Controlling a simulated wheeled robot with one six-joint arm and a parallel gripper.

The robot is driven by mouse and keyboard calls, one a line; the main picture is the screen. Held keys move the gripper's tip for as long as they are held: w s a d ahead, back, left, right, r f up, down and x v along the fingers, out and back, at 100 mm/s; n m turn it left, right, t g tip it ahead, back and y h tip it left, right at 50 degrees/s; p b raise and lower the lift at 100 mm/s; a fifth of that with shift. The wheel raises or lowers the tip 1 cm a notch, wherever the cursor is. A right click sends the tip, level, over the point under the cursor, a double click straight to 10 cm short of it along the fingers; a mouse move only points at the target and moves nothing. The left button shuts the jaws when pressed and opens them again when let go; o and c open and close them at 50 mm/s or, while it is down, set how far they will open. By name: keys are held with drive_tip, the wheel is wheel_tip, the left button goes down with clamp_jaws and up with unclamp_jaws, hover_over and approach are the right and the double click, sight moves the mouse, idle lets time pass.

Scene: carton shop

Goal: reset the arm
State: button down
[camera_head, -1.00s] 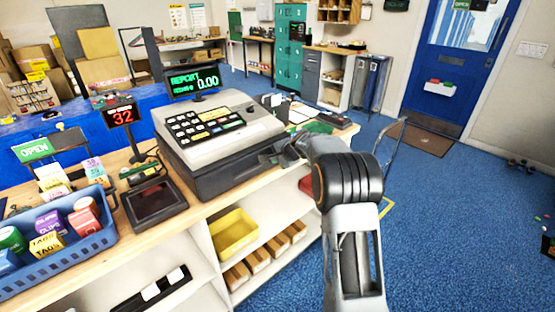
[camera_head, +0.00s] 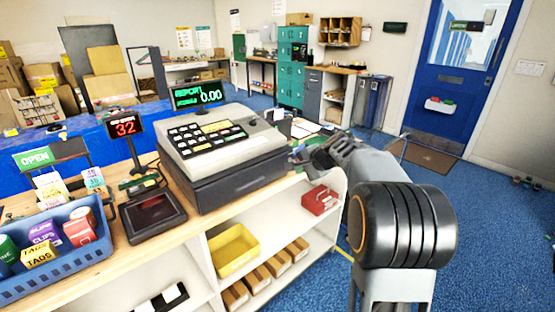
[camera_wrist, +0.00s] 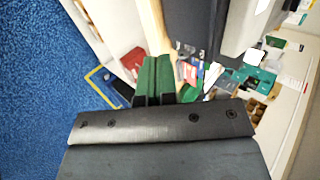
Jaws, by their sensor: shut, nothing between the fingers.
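My gripper (camera_head: 303,156) is at the right end of the cash register (camera_head: 220,150), near the counter's edge, with my arm reaching from the lower right of the head view. In the wrist view its two green fingers (camera_wrist: 153,82) are together, with nothing between them. The register's display reads "REPORT" and 0.00. I cannot tell from the head view whether the gripper touches the register.
The wooden counter (camera_head: 195,205) holds a blue basket (camera_head: 60,262) of small boxes and a red number display (camera_head: 124,128). Shelves below hold a yellow bin (camera_head: 234,250) and a red box (camera_head: 320,200). Blue floor (camera_head: 490,230) lies open at right.

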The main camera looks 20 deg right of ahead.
drive_tip(key=s+f+n+g, duration=0.3)
drive_tip(key=s+f, duration=0.2)
drive_tip(key=s+a+r+n+h+p, duration=0.1)
drive_tip(key=s+a+n, duration=0.2)
drive_tip(key=s, duration=0.5)
drive_tip(key=s+a+r+n+g+h+p, duration=0.1)
drive_tip(key=s+a+n+p, duration=0.1)
drive_tip(key=s, duration=0.6)
drive_tip(key=s+a+r+n+g+h+p, duration=0.1)
drive_tip(key=s+a+n+h, duration=0.1)
drive_tip(key=s+a+n, duration=0.3)
drive_tip(key=s, duration=0.3)
drive_tip(key=shift+s+p, duration=0.15)
drive_tip(key=shift+p, duration=0.15)
drive_tip(key=c, duration=1.8)
unclamp_jaws()
